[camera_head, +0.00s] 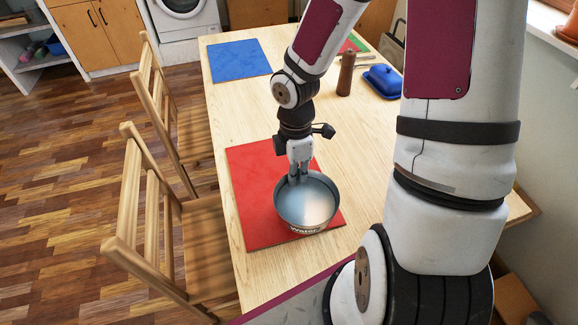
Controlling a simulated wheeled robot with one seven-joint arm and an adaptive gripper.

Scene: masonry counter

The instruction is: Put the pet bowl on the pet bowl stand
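The pet bowl (312,199) is a round metal bowl with lettering on its near side. It is upright over the red mat (252,187) on the wooden table; whether it rests on the mat or is held just above it I cannot tell. My gripper (298,176) points down at the bowl's far rim, with its fingertips at or inside the rim. Whether the fingers are closed on the rim is not clear. I cannot make out a pet bowl stand in this view.
A blue mat (239,61) lies at the table's far left. A brown pepper-mill-like object (346,74) and a blue lidded dish (383,82) stand at the back right. Wooden chairs (165,210) line the left side. Bare tabletop (237,115) lies between the mats.

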